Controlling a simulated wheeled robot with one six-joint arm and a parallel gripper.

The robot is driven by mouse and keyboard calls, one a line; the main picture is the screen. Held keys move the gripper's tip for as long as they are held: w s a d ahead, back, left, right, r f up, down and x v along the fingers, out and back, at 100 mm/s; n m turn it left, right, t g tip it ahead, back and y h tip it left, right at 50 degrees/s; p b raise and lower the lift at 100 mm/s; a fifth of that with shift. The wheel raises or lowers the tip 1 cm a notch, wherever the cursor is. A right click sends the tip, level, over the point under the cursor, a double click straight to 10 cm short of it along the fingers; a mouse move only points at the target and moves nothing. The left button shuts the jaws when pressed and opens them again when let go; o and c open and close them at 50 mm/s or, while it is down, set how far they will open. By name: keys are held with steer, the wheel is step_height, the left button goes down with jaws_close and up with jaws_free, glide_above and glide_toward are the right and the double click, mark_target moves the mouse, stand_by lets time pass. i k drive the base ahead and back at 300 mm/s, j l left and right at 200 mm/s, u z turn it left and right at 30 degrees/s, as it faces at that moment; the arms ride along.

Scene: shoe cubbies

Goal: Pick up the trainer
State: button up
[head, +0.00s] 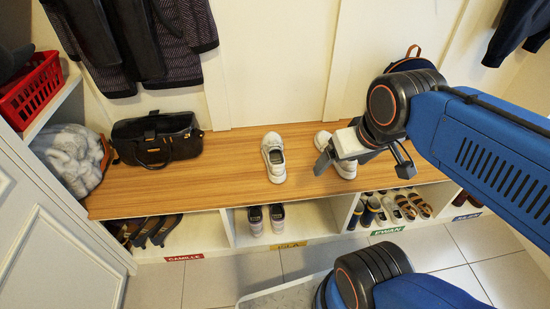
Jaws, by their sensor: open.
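One white trainer (274,159) stands on the wooden bench top, left of my gripper and clear of it. A second white trainer (346,170) is on the bench under my gripper, and the gripper hides its middle part. My gripper (363,170) is open above this second trainer, with one finger to its left and the other to its right. I cannot tell whether the fingers touch it.
A black handbag (155,139) stands on the bench (225,180) at left. Cubbies below hold several shoes (397,208). A red basket (31,91) and grey fluffy item (72,158) sit far left. A dark backpack (411,61) is behind my arm. Coats hang above.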

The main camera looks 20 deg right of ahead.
mark_target(272, 144)
steer(key=l+u, duration=0.2)
steer(key=l, duration=0.2)
steer(key=k+j+u, duration=0.1)
steer(key=j, duration=0.2)
steer(key=k+j+u, duration=0.25)
steer(key=j, duration=0.35)
steer(key=k+j+u, duration=0.15)
steer(key=j+z, duration=0.15)
steer(key=z, duration=0.75)
steer(key=i+j+u, duration=0.1)
steer(key=i+u, duration=0.3)
